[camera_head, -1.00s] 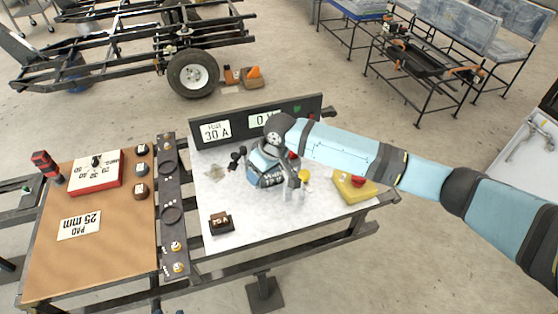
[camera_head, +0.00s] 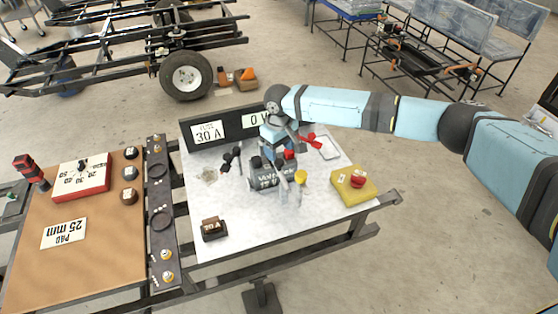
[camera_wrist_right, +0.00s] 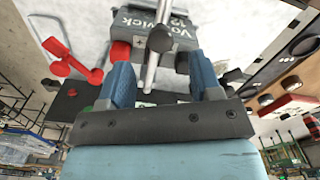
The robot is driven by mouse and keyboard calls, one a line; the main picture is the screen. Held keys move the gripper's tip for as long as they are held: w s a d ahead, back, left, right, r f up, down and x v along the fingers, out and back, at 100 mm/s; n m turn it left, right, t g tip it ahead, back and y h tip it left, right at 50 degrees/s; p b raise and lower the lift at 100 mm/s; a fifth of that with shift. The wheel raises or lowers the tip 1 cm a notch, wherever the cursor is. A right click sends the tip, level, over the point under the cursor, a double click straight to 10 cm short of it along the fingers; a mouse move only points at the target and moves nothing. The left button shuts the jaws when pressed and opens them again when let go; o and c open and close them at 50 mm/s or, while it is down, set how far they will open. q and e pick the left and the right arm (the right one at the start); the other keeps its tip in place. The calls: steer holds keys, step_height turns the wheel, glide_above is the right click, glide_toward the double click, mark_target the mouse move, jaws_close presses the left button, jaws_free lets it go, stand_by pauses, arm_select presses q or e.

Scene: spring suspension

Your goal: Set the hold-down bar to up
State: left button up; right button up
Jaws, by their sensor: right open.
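A light grey metal bar (camera_wrist_right: 151,74) with a dark round knob, apparently the hold-down bar, crosses the battery side in the wrist view. My right gripper (camera_head: 278,148) is above the back of the battery. In the wrist view, its blue fingers (camera_wrist_right: 162,72) are apart, with the bar between them and no visible grip. In the head view, the gripper partly hides the bar. My left gripper is out of view.
A red clamp (camera_head: 311,138) and a black clamp (camera_head: 230,156) lie beside the battery. A display panel (camera_head: 228,125) stands behind.

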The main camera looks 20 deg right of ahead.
mark_target(279, 161)
step_height(279, 161, down, 5)
stand_by(0.4)
